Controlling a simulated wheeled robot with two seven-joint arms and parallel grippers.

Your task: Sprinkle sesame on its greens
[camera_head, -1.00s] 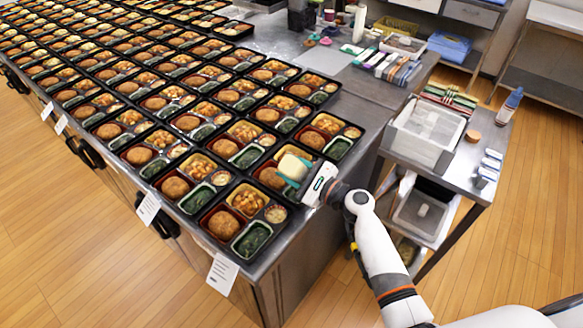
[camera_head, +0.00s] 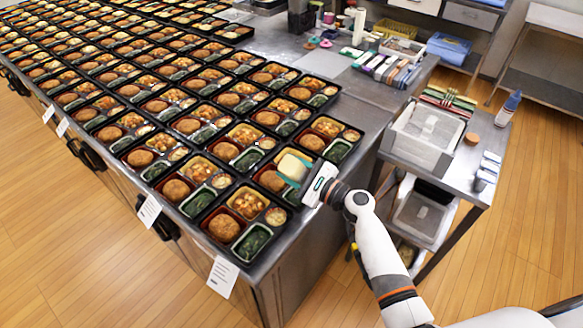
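My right gripper (camera_head: 295,170) comes in from the right with teal fingers. It is shut on a pale cream block-like thing (camera_head: 294,164), perhaps the sesame shaker, held over a bento tray near the table's right edge. The thing hides part of that tray; dark greens (camera_head: 293,197) show at its near corner. The nearest tray (camera_head: 222,246) holds a brown patty, an orange dish, a small pale cup and dark greens (camera_head: 252,242). I cannot make out sesame on any greens. My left gripper is not in view.
Many similar trays fill the steel table (camera_head: 350,112) in close rows. Bottles and small boxes stand at its far end. A steel cart (camera_head: 462,178) with a clear-lidded bin (camera_head: 428,130) and a blue-capped bottle (camera_head: 508,107) stands at right. Paper labels hang along the table front.

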